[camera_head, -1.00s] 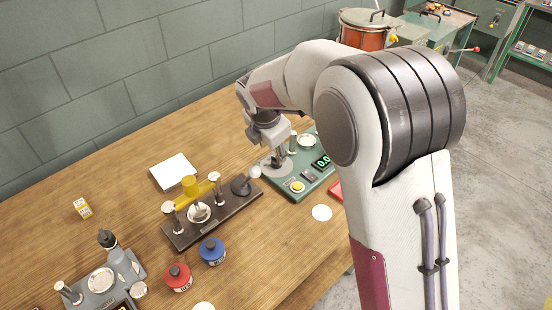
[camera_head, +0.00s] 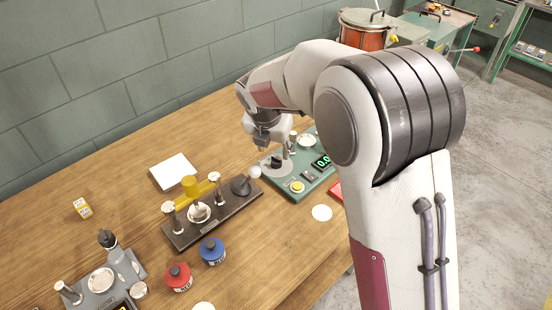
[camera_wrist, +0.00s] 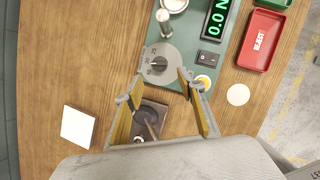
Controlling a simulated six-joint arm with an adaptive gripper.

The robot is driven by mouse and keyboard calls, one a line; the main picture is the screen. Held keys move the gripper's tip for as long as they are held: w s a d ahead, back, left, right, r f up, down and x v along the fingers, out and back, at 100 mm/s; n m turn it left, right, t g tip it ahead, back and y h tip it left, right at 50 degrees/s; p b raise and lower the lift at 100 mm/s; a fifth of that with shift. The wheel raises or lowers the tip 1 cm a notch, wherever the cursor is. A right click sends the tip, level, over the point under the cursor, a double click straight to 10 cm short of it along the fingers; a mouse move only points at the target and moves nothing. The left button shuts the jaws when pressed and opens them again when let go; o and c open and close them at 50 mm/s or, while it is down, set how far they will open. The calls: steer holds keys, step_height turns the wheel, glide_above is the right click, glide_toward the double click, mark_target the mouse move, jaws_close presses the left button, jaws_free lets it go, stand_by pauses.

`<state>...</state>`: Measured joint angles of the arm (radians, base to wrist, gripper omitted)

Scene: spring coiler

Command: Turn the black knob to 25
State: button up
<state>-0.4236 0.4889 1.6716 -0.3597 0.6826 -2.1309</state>
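The black knob (camera_wrist: 158,64) sits on a round grey dial plate (camera_wrist: 172,62) on the green instrument base (camera_wrist: 212,72). In the head view the knob (camera_head: 276,162) shows as a dark shape just below my gripper (camera_head: 267,143). In the wrist view my gripper (camera_wrist: 160,90) is open, its two yellow-lined fingers spread wide. The knob lies just beyond the fingertips, between their lines, and nothing is held. The fingers appear apart from the knob.
The green base carries a display (camera_wrist: 215,20) reading 0.0 N, a black switch (camera_wrist: 208,58) and a yellow button (camera_wrist: 204,82). A red reject tray (camera_wrist: 262,40) lies beside it. A dark fixture (camera_head: 212,216) with a yellow lever stands nearby, and a white pad (camera_head: 174,171) lies behind.

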mark_target(276, 160)
steer(key=shift+f, duration=0.1)
steer(key=shift+x, duration=3.8)
steer(key=c, duration=1.1)
